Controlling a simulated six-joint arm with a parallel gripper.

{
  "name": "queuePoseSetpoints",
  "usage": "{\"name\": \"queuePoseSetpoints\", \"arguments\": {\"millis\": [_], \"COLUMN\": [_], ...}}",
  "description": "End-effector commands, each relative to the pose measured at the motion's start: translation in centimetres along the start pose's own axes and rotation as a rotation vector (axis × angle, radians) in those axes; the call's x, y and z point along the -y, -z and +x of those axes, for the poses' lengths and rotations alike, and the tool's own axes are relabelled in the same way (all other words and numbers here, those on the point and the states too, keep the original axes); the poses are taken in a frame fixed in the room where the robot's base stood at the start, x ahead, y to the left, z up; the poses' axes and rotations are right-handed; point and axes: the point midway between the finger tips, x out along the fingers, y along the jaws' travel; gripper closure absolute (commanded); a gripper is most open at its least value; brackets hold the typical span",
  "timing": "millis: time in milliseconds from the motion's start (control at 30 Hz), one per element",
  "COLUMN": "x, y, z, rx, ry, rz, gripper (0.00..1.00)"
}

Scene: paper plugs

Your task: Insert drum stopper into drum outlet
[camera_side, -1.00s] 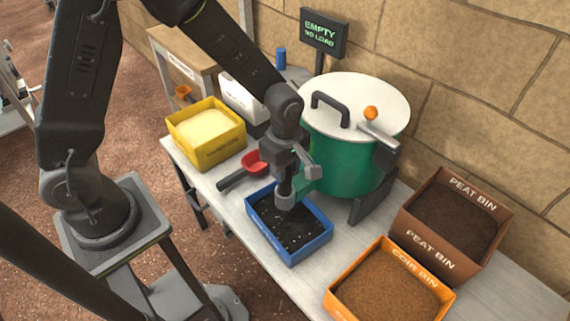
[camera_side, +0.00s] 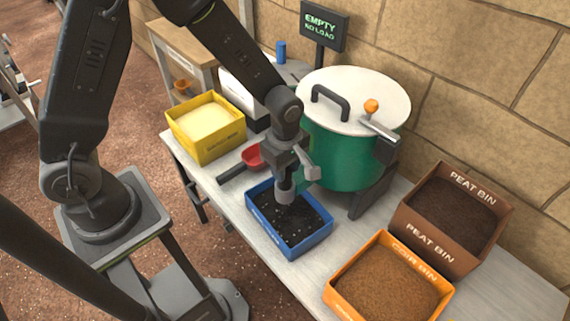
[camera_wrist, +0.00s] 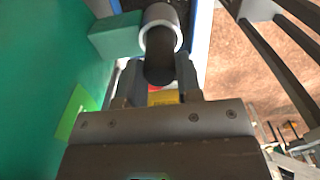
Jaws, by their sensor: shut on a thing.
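The drum (camera_side: 345,155) is a green pot with a white lid. Its outlet is a short green spout (camera_wrist: 113,36) that meets a grey collar (camera_wrist: 161,12) in the wrist view. In the side view the collar (camera_side: 285,196) hangs over the blue tray, directly below my gripper (camera_side: 286,180). In the wrist view my gripper (camera_wrist: 160,85) is shut on the dark round stopper (camera_wrist: 160,68). The stopper lines up with the collar and overlaps its near rim. I cannot tell how deep it sits; the collar's inside is dark.
The blue tray (camera_side: 263,236) with dark soil lies below. A red scoop (camera_side: 252,156) and a yellow bin (camera_side: 207,147) stand to the left. An orange coir bin (camera_side: 385,265) and a brown peat bin (camera_side: 432,243) stand to the right. A sign (camera_side: 322,26) reads "EMPTY NO LOAD".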

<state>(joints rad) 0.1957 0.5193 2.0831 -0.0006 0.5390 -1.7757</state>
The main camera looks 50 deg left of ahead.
Motion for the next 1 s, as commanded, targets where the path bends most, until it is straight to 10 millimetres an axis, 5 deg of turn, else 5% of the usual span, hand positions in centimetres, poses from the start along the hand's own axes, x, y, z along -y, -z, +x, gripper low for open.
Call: {"name": "queuePoseSetpoints", "arguments": {"millis": [700,733,1000], "x": [0.0,0.0,0.0], "y": [0.0,0.0,0.0], "z": [1.3,1.3,1.2], "rx": [0.0,0.0,0.0], "ry": [0.0,0.0,0.0], "rz": [0.0,0.0,0.0], "gripper": [1.0,0.65,0.39]}}
